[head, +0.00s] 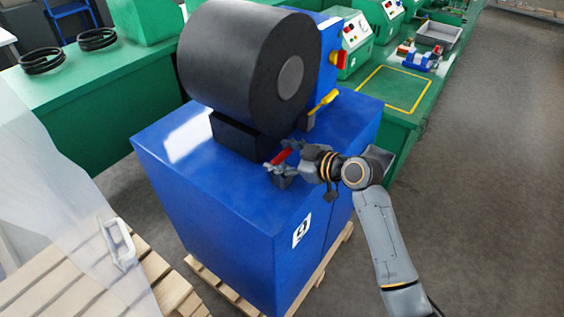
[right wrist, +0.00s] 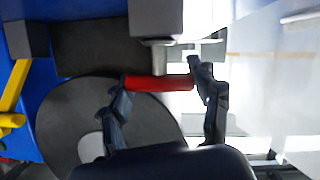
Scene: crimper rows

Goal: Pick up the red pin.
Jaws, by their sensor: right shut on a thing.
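The red pin (head: 281,157) is at the near right top of the blue machine cabinet (head: 225,215), by a small grey block (head: 284,181). My right gripper (head: 280,163) is shut on it. In the right wrist view the red pin (right wrist: 158,83) lies crosswise between the two fingers (right wrist: 162,85), a finger at each end. A light metal stem (right wrist: 158,58) runs from a grey block (right wrist: 156,18) towards the pin's middle. I cannot tell whether pin and stem are joined. My left gripper is not in view.
A big black roll (head: 235,70) sits on the cabinet just behind the pin. A yellow lever (head: 323,100) stands to its right. Green benches (head: 400,95) with machines line the back. A wooden pallet (head: 50,285) is at the lower left. The floor (head: 480,200) at right is clear.

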